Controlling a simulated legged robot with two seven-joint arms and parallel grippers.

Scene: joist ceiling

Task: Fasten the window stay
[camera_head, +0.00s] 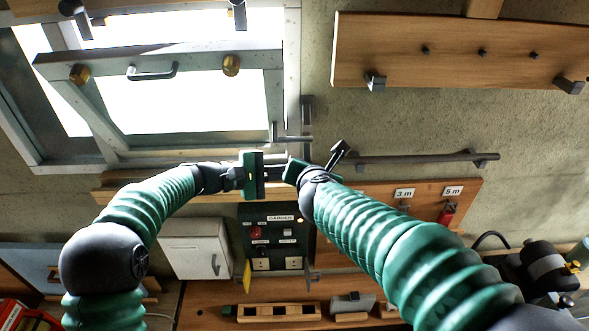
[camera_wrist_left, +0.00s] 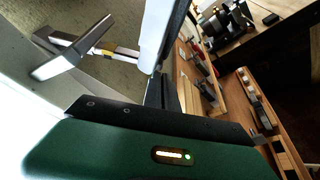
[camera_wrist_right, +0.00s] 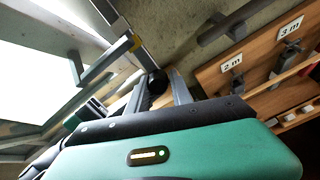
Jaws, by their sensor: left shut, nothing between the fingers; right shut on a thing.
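The window sash (camera_head: 170,98) stands tilted open in its frame at upper left, with a black handle and two brass-coloured knobs. The metal stay (camera_head: 292,138) is at the frame's lower right corner. Its grey bar and yellow mark show in the right wrist view (camera_wrist_right: 128,45) and the left wrist view (camera_wrist_left: 100,51). My right gripper (camera_head: 278,172) is just below; its fingers are closed around a dark round knob (camera_wrist_right: 158,82), whose attachment is partly hidden. My left gripper (camera_head: 266,174) is shut and empty, facing the right one closely.
A wooden board with pegs (camera_head: 455,55) and a dark rail (camera_head: 420,158) are on the wall at right. Below are a hook board (camera_head: 380,195), a dark control panel (camera_head: 285,240), a white cabinet (camera_head: 195,248) and a wooden bench holding a block tray (camera_head: 278,312).

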